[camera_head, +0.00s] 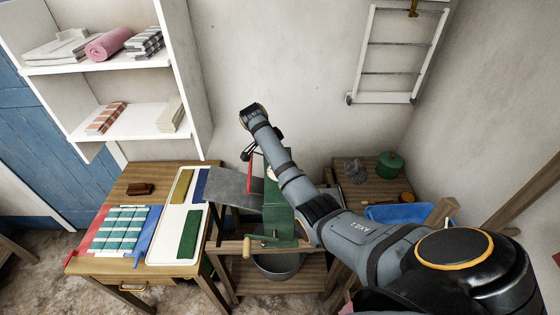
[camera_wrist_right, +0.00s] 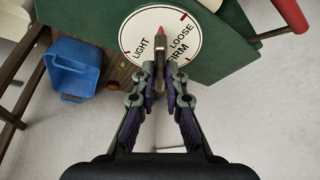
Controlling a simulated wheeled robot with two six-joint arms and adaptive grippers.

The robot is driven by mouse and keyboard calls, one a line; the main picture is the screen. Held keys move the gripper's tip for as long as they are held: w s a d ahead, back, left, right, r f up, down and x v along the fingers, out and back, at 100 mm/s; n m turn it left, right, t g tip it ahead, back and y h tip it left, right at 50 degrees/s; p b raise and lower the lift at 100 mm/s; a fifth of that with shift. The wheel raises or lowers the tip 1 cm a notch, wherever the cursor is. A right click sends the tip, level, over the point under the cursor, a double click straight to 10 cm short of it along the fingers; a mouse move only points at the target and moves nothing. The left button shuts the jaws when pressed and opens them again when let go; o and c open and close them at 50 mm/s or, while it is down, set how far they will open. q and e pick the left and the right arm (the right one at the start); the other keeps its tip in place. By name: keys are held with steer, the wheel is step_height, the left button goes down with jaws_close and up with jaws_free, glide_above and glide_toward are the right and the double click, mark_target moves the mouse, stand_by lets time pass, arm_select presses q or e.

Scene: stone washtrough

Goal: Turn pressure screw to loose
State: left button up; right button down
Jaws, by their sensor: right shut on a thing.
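The green mangle (camera_head: 278,212) stands on a wooden frame in the head view. In the right wrist view its top carries a white round dial (camera_wrist_right: 133,32) marked LIGHT, LOOSE and FIRM, with red tick marks. The pressure screw's bar (camera_wrist_right: 160,52) crosses the dial, and its red tip lies between the words LIGHT and LOOSE. My right gripper (camera_wrist_right: 160,78) is shut on this bar, with a fingertip on each side. In the head view my right arm reaches over the mangle and hides much of its top. My left gripper is in neither view.
A red bar (camera_head: 250,173) stands beside the mangle, also at the wrist view's upper right. A wooden-handled crank (camera_head: 262,239) juts from the front. A blue tub (camera_head: 398,213) is at right. A table (camera_head: 120,267) with folded cloths is at left.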

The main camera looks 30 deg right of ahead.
steer(key=m, duration=0.1)
steer(key=m+b, duration=0.1)
steer(key=m+g, duration=0.1)
steer(key=shift+w+d+r+m, duration=0.1)
steer(key=shift+w+m, duration=0.15)
steer(key=shift+m, duration=0.05)
steer(key=shift+m+g+y+b, duration=0.4)
steer(key=shift+m+g+b, duration=0.1)
steer(key=shift+m+b, duration=0.5)
steer(key=shift+r+m, duration=0.1)
steer(key=shift+m, duration=0.3)
steer(key=c, duration=1.4)
jaws_free()
